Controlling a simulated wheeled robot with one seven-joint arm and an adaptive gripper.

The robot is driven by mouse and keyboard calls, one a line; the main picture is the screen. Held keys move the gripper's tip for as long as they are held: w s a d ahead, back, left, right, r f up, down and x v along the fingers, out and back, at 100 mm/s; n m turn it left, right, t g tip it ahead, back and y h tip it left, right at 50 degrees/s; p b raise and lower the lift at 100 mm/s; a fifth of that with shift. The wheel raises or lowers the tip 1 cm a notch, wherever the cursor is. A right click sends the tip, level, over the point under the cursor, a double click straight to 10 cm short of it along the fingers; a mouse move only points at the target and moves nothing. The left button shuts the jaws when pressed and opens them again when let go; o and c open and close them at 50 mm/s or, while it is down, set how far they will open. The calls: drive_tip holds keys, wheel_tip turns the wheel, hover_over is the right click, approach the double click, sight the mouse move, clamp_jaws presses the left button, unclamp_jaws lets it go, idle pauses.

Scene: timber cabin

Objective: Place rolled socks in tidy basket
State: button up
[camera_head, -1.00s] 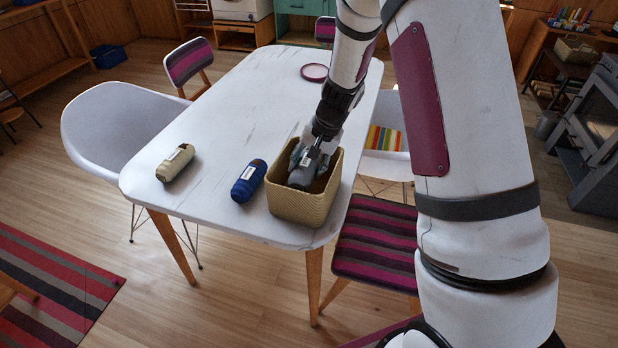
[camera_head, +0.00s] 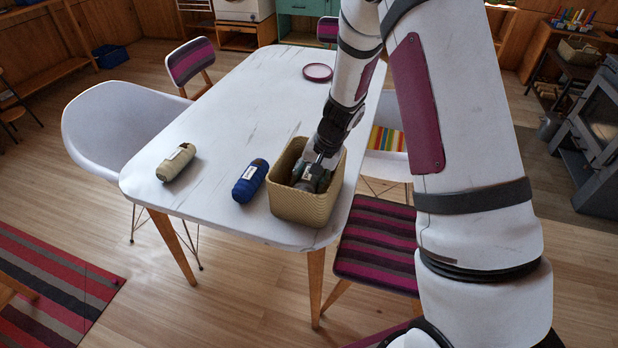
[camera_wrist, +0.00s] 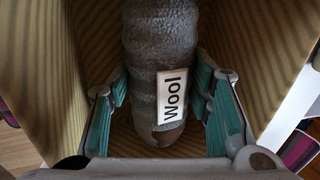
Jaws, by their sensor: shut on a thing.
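A woven tan basket (camera_head: 304,205) stands near the front right corner of the white table. My gripper (camera_head: 308,180) reaches down inside it. In the wrist view my gripper (camera_wrist: 165,112) is shut on a grey rolled sock (camera_wrist: 157,45) with a white "Wool" label, between the basket walls (camera_wrist: 245,60). Whether the sock touches the basket floor I cannot tell. A blue rolled sock (camera_head: 250,181) lies on the table just left of the basket. A beige rolled sock (camera_head: 176,162) lies farther left.
The white table (camera_head: 225,110) has clear room behind the socks. A magenta ring-shaped dish (camera_head: 318,72) lies at its far end. A white chair (camera_head: 105,125) stands at the left, and a striped chair (camera_head: 375,245) at the front right.

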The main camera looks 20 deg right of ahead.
drive_tip(key=shift+f, duration=0.1)
drive_tip(key=o, duration=0.9)
drive_tip(key=shift+o, duration=0.2)
